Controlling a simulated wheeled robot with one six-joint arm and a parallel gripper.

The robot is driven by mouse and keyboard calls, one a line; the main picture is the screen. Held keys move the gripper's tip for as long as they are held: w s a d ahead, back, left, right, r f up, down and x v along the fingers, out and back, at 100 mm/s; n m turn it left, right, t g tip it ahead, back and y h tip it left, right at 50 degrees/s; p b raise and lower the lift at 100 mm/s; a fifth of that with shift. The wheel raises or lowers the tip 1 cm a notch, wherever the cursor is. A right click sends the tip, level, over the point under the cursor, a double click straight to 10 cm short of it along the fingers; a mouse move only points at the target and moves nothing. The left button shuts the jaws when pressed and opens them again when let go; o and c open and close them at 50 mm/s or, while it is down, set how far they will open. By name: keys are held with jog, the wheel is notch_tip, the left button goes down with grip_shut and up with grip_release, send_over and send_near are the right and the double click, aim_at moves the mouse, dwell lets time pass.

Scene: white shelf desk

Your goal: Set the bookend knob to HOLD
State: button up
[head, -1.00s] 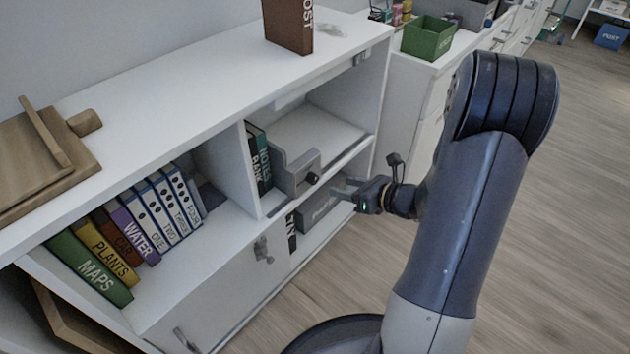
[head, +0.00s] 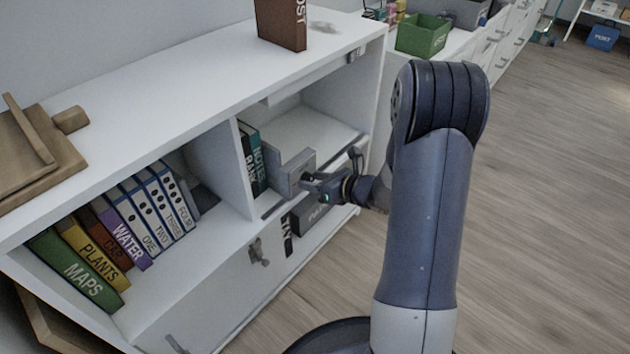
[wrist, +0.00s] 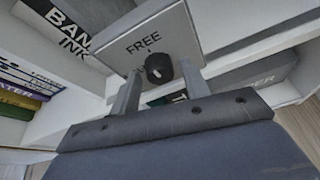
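The grey bookend (head: 292,170) stands on the shelf beside the upright books. In the wrist view the bookend's plate (wrist: 118,58) carries the word FREE above a round black knob (wrist: 159,68). The knob has a small white mark on its face; which way it points is hard to tell. No HOLD label shows. My gripper (head: 308,182) is at the plate's front. In the wrist view my gripper (wrist: 160,72) is open, one finger on each side of the knob. The right finger is close to the knob, the left has a gap; contact cannot be told.
Dark books (head: 252,158) stand left of the bookend. A dark grey box (head: 312,218) sits on the shelf below. Binders and coloured books (head: 150,215) fill the left bay. A brown box (head: 282,25) stands on the desk top. Open floor lies to the right.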

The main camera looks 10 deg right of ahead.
jog(key=c, duration=0.8)
